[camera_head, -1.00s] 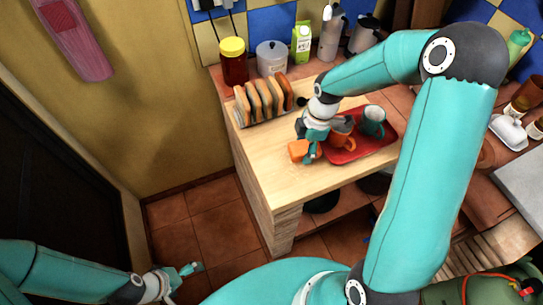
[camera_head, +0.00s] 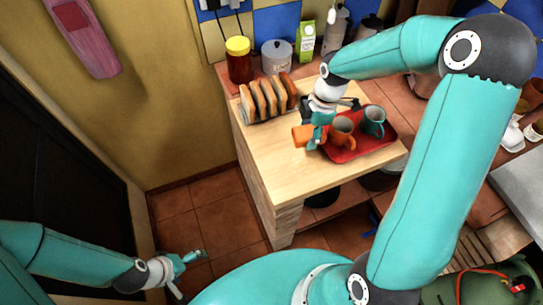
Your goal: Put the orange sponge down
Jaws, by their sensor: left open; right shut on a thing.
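The orange sponge (camera_head: 302,135) is a small orange block at the fingertips of my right gripper (camera_head: 314,135). My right gripper is shut on it, over the wooden counter top just left of the red tray. Whether the sponge touches the counter is hard to tell from this angle. My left gripper (camera_head: 190,270) is open and empty at the lower left, over the tiled floor and away from the counter.
The red tray (camera_head: 375,147) holds an orange mug (camera_head: 341,131) and a teal mug (camera_head: 374,120). A toast rack with bread slices (camera_head: 268,99) stands at the back left. Jars and a green carton (camera_head: 305,42) line the wall. The front of the wooden counter (camera_head: 287,177) is clear.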

